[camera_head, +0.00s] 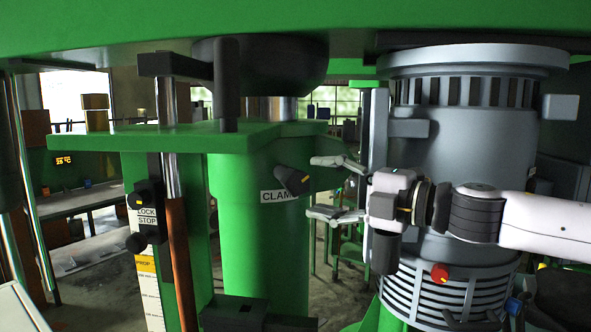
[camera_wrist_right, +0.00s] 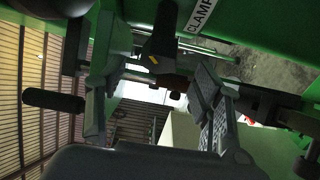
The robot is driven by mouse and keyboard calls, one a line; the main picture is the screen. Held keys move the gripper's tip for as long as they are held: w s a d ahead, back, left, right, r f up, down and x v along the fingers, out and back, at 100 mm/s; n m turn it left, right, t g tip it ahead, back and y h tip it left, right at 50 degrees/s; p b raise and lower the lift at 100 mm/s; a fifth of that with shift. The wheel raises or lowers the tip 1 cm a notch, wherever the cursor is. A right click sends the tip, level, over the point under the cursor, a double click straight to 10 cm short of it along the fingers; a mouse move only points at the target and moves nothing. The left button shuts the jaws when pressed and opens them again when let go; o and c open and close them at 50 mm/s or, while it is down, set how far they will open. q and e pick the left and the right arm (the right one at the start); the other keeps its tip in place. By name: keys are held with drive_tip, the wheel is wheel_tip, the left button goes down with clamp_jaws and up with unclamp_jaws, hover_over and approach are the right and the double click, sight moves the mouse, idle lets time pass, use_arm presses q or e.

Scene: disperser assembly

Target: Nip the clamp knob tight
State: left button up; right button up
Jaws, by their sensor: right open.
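The clamp knob (camera_head: 293,181) is a black handle with a small yellow mark, on the green column beside the CLAMP label (camera_head: 279,196). It sits tilted. My right gripper (camera_head: 318,187) is open just to the right of the knob, its fingers pointing at it, one above and one below its level. In the right wrist view the knob (camera_wrist_right: 160,47) shows between the two spread fingers (camera_wrist_right: 154,72), near their tips. I see no grip on it. My left gripper is not in view.
Black LOCK STOP knobs (camera_head: 148,193) sit left of the green column (camera_head: 258,245). A grey motor body (camera_head: 450,140) stands behind my right arm, with a red button (camera_head: 440,273) below. A green beam (camera_head: 300,22) crosses overhead. A workbench (camera_head: 85,202) stands at the back left.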

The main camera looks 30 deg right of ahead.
sight(303, 183)
drive_tip(key=p+x, duration=0.2)
drive_tip(key=x, duration=0.2)
drive_tip(key=shift+w+r, duration=0.1)
drive_tip(key=shift+p+x, duration=0.7)
drive_tip(key=shift+x, duration=0.15)
drive_tip(key=shift+c, duration=0.2)
drive_tip(key=c, duration=1.1)
